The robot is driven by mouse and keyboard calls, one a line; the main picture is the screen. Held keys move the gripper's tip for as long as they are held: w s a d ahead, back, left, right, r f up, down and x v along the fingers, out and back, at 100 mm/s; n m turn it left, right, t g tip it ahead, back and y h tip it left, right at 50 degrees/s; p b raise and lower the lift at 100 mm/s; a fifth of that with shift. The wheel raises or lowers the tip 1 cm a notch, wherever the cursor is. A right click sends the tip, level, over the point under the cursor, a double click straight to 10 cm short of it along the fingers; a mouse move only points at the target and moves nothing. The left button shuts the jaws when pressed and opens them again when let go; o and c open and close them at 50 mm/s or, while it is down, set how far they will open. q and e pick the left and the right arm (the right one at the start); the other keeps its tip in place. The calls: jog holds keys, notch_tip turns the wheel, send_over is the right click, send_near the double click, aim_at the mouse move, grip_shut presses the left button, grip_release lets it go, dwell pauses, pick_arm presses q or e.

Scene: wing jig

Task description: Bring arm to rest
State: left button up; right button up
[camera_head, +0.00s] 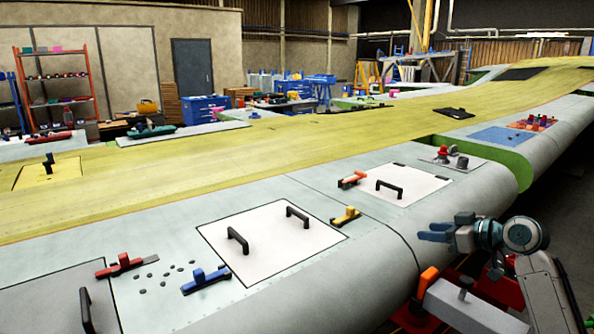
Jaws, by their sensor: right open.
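My right gripper (436,233) shows at the lower right, with blue-grey fingers pointing left. It is open and empty, in front of the wing's rounded front edge. My right arm (525,236) comes in from the bottom right corner. My left gripper and left arm are not in the picture. The wing (375,232) stretches from the lower left to the upper right, with a yellow middle band and pale grey panels.
A white panel (270,262) with two black handles lies on the wing, another white panel (405,199) beyond it. Red (119,265), blue (206,279), yellow (346,216) and orange (352,179) clamps sit around them. An orange-topped grey fixture (465,305) stands below my gripper.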

jog(key=s+a+f+m+g+h, duration=0.1)
jog(key=s+a+f+g+h, duration=0.15)
jog(key=s+f, duration=0.85)
jog(key=s+a+f+m+g+h, duration=0.15)
jog(key=s+a+f, duration=0.4)
jog(key=f, duration=0.85)
jog(key=s+d+f+m+g+h, duration=0.1)
jog(key=s+f+h, duration=0.1)
jog(key=s, duration=0.7)
jog(key=s+d+f+m+g+h, duration=0.1)
jog(key=s+f+m, duration=0.1)
jog(key=s, duration=0.8)
jog(key=s+d+f+m+g+h, duration=0.1)
jog(key=s+f+h, duration=0.15)
jog(key=s, duration=0.65)
notch_tip(320, 180, down, 32)
jog(key=s+d+g, duration=0.1)
jog(key=d+g, duration=0.1)
jog(key=d, duration=0.1)
jog(key=s+f, duration=1.7)
jog(key=shift+s+d+f+m+g, duration=0.3)
jog(key=shift+s+d+m, duration=0.05)
jog(key=shift+s, duration=0.05)
